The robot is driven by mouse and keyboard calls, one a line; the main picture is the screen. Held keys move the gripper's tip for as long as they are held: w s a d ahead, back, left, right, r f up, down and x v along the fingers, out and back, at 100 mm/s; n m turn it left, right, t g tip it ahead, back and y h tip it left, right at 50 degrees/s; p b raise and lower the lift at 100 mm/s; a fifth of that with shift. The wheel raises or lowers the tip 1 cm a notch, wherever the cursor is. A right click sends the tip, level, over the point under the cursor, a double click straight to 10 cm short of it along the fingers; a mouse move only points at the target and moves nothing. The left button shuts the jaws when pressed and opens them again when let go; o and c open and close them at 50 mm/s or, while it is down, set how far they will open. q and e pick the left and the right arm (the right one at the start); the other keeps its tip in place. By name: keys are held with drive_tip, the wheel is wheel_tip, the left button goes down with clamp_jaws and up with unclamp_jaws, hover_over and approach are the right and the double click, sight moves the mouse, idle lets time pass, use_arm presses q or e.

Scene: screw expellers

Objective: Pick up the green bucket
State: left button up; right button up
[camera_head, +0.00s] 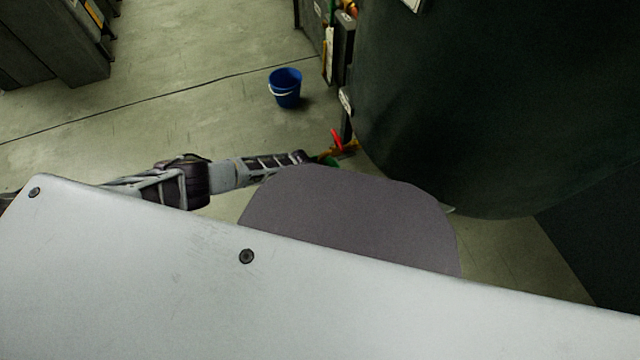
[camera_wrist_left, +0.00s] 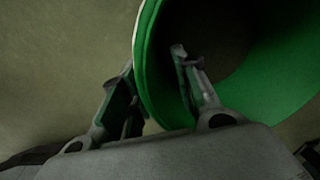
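The green bucket (camera_wrist_left: 150,72) fills the upper right of the left wrist view, its open mouth turned toward the camera and its inside dark. My left gripper (camera_wrist_left: 154,62) straddles the bucket's wall near the rim. One finger is outside the wall and the other is inside the mouth. The fingers stand apart, and I see no firm closure on the wall. In the head view my left arm reaches in from the left, and its gripper end is mostly hidden behind my own body. A small green patch (camera_head: 328,160) shows there; I cannot tell if it is the bucket. My right gripper is not in view.
A blue bucket (camera_head: 285,88) with a pale handle stands on the concrete floor. A large dark tank (camera_head: 480,110) takes up the right side. A red valve handle (camera_head: 337,139) and yellowish pipework are close to my left arm's end.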

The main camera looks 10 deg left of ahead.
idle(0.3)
use_arm(q)
clamp_jaws()
idle(0.4)
drive_tip(key=shift+d, duration=0.1)
